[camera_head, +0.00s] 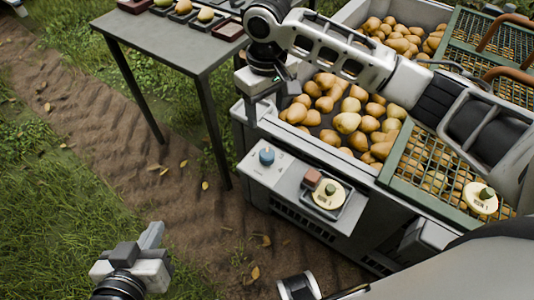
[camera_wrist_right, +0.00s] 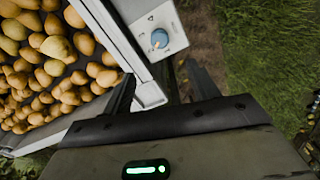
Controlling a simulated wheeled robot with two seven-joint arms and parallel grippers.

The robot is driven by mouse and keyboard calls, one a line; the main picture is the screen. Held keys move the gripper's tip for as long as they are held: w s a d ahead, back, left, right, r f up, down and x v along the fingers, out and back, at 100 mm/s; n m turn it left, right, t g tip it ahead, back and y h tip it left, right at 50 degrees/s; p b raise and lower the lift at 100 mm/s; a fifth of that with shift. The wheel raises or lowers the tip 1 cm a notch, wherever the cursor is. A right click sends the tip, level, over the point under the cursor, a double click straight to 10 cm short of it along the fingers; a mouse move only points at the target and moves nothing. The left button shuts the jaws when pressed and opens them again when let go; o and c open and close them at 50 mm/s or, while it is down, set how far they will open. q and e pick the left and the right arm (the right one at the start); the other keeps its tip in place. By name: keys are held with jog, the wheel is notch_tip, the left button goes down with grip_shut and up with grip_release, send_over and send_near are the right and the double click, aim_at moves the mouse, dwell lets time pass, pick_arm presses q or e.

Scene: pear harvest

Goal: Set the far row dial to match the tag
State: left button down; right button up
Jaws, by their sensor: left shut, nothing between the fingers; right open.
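A light control panel (camera_head: 295,182) is on the near side of the pear bin. I cannot tell which is the far row dial or the tag. My right gripper (camera_head: 262,100) is open over the bin's left corner. In the right wrist view the blue knob (camera_wrist_right: 159,38) lies ahead of it, apart. My left gripper (camera_head: 153,234) is shut and empty over the grass.
A bin of pears (camera_head: 240,118) stands under my right arm. Green mesh covers (camera_head: 398,150) lie to its right. A reddish block (camera_head: 312,177) sits beside the cream dial. A grey table (camera_head: 165,40) with several small trays stands behind left.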

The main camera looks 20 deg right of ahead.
jog(key=b, duration=0.1)
send_over(267, 153)
notch_tip(267, 153, down, 6)
notch_tip(267, 153, down, 10)
jog(key=b, duration=0.3)
jog(key=shift+r, duration=0.15)
pick_arm(q)
notch_tip(267, 153, down, 7)
jog(key=d+g, duration=0.1)
jog(key=shift+w+d+r, duration=0.15)
jog(key=shift+w+d, duration=0.05)
jog(key=shift+w, duration=0.15)
pick_arm(e)
jog(key=c, duration=1)
pick_arm(q)
jog(key=shift+r, duration=0.2)
